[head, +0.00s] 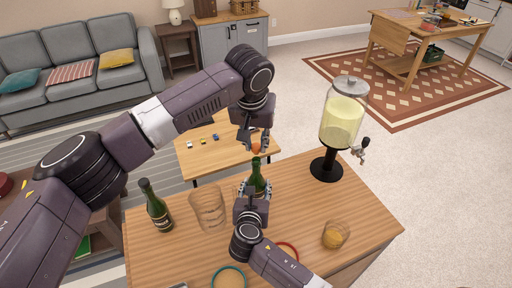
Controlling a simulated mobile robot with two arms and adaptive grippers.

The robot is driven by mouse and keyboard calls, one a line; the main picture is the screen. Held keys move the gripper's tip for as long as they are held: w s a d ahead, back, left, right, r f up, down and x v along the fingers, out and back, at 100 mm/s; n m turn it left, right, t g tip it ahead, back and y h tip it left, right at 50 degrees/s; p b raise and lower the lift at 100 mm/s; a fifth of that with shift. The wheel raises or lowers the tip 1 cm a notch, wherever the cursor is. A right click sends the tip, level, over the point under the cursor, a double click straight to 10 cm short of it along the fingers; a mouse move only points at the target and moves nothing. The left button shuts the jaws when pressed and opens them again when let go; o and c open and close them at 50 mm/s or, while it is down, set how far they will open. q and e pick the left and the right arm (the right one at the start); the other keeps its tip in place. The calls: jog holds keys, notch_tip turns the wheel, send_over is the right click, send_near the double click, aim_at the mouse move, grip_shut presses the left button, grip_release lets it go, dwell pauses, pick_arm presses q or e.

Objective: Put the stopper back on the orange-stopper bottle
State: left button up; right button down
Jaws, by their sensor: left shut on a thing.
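My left gripper (255,146) points down and is shut on a small orange stopper (257,148). It holds the stopper just above the mouth of a green bottle (257,176), with a small gap that is hard to judge from this angle. The bottle stands upright near the table's far edge. My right gripper (254,188) comes in from the bottom right, with its fingers at either side of the bottle's body. The bottle's lower part is hidden behind the gripper, so I cannot tell whether the fingers press on it.
A drink dispenser (342,122) with a tap stands at the back right. An amber glass (335,235), a red-rimmed coaster (289,247) and a teal-rimmed coaster (229,278) are nearer.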

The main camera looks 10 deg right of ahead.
aim_at(255, 150)
pick_arm(q)
jog(key=shift+f, duration=0.4)
jog(key=shift+f, duration=0.1)
jog(key=shift+f, duration=0.8)
pick_arm(e)
jog(key=shift+f, duration=0.1)
pick_arm(q)
jog(key=shift+f, duration=0.65)
jog(key=o, duration=0.8)
jog(key=shift+o, duration=0.2)
jog(key=shift+r, duration=0.1)
